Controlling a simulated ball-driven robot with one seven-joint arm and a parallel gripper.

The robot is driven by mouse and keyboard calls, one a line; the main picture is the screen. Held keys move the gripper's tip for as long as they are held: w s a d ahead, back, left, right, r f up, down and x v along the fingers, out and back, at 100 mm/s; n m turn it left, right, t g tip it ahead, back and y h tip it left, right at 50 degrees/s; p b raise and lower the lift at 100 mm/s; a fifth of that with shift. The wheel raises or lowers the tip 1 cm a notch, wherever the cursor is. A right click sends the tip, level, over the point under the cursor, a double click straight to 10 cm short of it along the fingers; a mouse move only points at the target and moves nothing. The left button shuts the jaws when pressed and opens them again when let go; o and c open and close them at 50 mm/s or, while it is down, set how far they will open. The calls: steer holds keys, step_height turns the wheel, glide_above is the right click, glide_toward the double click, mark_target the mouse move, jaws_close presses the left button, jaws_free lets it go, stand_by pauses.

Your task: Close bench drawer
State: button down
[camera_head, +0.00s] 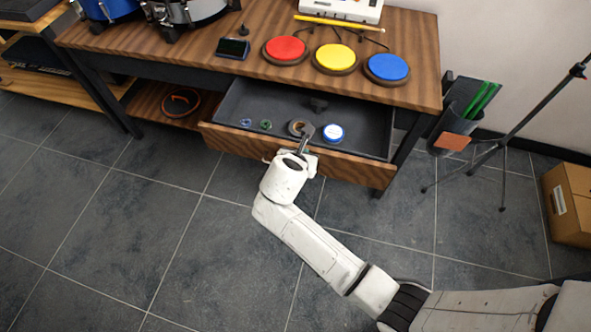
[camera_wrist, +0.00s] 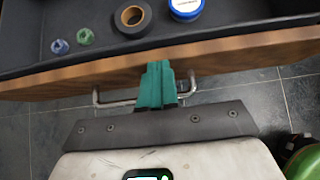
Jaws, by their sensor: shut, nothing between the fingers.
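The bench drawer (camera_head: 225,139) is pulled open under the wooden bench (camera_head: 120,37), with a dark grey inside and a wooden front. In the wrist view the drawer front (camera_wrist: 235,52) crosses the picture, with its metal bar handle (camera_wrist: 113,103) on the near side. My gripper (camera_head: 303,140) is at the middle of the drawer front. In the wrist view its teal fingers (camera_wrist: 157,75) are together and empty, over the handle and close to the front's top edge. Whether they touch the wood or handle I cannot tell.
The drawer holds a roll of tape (camera_wrist: 132,17), a blue-and-white tin (camera_wrist: 186,8) and small blue and green rings. Red, yellow and blue pads stand on the bench. A black stand (camera_head: 503,140) and cardboard box (camera_head: 570,203) are at right. The tiled floor in front is clear.

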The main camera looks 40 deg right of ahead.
steer(key=w+d, duration=1.1)
steer(key=d, duration=0.4)
steer(key=shift+d+b, duration=0.15)
steer(key=shift+b, duration=0.2)
steer(key=shift+f, duration=0.1)
